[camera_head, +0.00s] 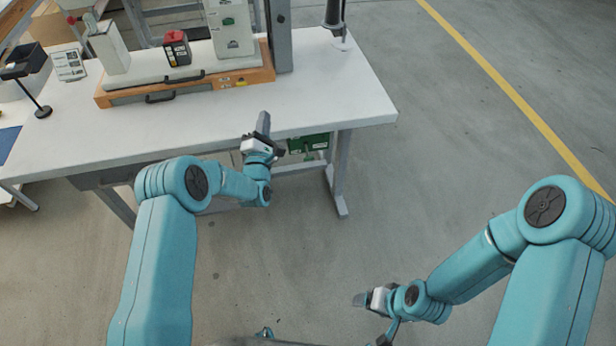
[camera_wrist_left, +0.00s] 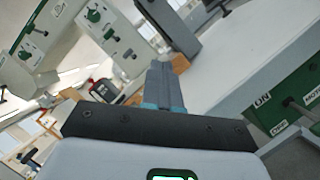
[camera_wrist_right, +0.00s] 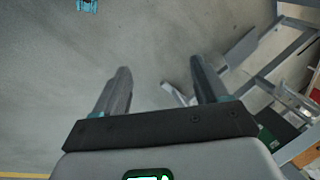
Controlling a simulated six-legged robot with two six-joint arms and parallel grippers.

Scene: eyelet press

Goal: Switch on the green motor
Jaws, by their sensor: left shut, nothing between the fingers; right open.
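The green motor box (camera_head: 308,143) hangs under the right end of the white table in the head view. In the left wrist view the green box (camera_wrist_left: 291,88) shows at the right edge with white labels, one reading ON, and a small dark lever (camera_wrist_left: 288,102). My left gripper (camera_head: 264,120) is shut and empty at the table's front edge, left of the box and apart from it. Its closed fingers (camera_wrist_left: 161,82) point away from the lever. My right gripper (camera_head: 359,300) is open and empty, low over the floor; its spread fingers show in its wrist view (camera_wrist_right: 160,82).
The white table (camera_head: 190,125) carries an orange-based press (camera_head: 190,90) with a red box (camera_head: 176,48). A black stand (camera_head: 42,108) is at the left. The floor right of the table is clear.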

